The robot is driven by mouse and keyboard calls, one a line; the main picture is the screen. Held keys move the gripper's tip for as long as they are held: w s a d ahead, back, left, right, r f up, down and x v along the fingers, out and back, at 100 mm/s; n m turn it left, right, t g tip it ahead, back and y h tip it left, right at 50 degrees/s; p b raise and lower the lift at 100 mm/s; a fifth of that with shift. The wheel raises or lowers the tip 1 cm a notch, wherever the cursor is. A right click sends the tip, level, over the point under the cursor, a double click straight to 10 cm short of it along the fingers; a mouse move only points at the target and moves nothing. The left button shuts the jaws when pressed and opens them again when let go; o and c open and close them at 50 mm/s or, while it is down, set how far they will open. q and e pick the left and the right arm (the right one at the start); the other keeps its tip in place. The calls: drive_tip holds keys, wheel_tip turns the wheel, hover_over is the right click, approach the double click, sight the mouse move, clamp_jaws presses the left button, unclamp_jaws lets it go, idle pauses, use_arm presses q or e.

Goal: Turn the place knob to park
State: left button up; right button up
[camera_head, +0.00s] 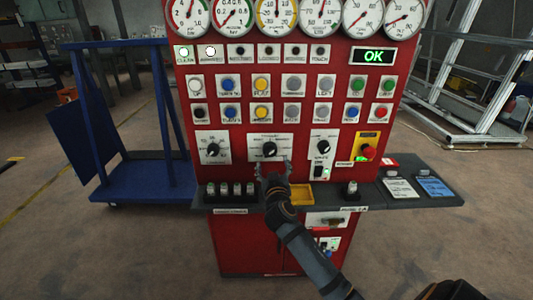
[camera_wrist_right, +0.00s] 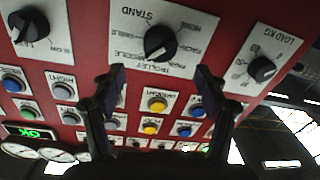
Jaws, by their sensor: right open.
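The place knob (camera_head: 269,149) is black and round, on a white plate in the middle of the red panel. In the right wrist view the knob (camera_wrist_right: 160,43) shows upside down, with words such as STAND and TROLLEY around it. I cannot tell surely which word its pointer marks. My right gripper (camera_head: 274,164) is just below and in front of the knob in the head view. In the wrist view its two fingers (camera_wrist_right: 160,82) are spread wide and empty, with the knob beyond and between them, not touched. My left gripper is not in view.
A load knob (camera_head: 212,150) is to the left and another knob (camera_head: 323,147) to the right. A red emergency button (camera_head: 368,152) is further right. Rows of coloured buttons and gauges are above. A grey shelf (camera_head: 200,198) with small items juts out below.

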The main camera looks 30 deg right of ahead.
sight(271, 153)
drive_tip(key=x, duration=0.7)
drive_tip(key=shift+w+d+p, duration=0.2)
drive_tip(key=shift+w+p, duration=0.15)
drive_tip(key=shift+p, duration=0.05)
drive_tip(key=shift+c, duration=0.2)
drive_tip(key=c, duration=1.1)
